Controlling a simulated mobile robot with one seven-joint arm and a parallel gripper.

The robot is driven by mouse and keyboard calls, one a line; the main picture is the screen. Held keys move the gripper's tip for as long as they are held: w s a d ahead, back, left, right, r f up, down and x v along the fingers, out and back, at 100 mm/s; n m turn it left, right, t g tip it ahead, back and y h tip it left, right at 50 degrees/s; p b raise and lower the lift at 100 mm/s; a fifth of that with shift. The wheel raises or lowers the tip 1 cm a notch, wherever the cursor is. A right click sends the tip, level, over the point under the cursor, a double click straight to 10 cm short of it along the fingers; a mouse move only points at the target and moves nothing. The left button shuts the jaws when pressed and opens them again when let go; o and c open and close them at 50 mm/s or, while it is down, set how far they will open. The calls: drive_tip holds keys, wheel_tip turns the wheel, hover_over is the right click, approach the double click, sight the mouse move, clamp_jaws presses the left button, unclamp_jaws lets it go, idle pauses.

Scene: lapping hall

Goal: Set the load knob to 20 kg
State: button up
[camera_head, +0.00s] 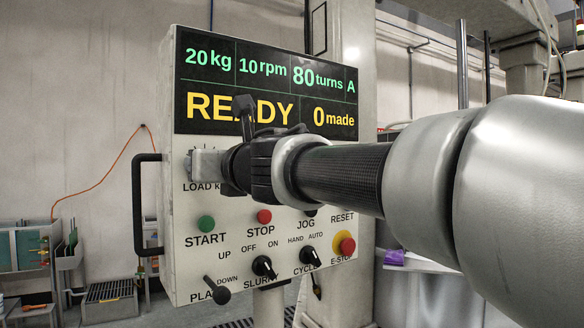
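The control panel (185,268) faces me, with its display (270,85) reading 20 kg, 10 rpm, 80 turns, A, READY and 0 made. The load label, partly covered, shows as "LOAD k" (201,187) at the panel's left. My gripper (206,164) reaches in from the right, with its fingers at the spot just above that label. The load knob itself is hidden behind my gripper. I cannot tell whether the fingers are closed on it or apart. My wrist covers the middle of the panel and the bottom of the display.
Below are a green START button (206,223), a red STOP button (264,216), a yellow-ringed E-STOP (344,244), and PLATE (217,289), SLURRY (264,267) and CYCLE (310,257) switches. A black handle (139,205) juts from the panel's left side. Racks (40,250) stand at left.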

idle(0.5)
drive_tip(key=o, duration=1.1)
drive_tip(key=shift+c, duration=0.2)
drive_tip(key=shift+s+d, duration=0.1)
drive_tip(key=p+v, duration=0.2)
drive_tip(key=v, duration=1.5)
drive_tip(key=shift+d, duration=0.15)
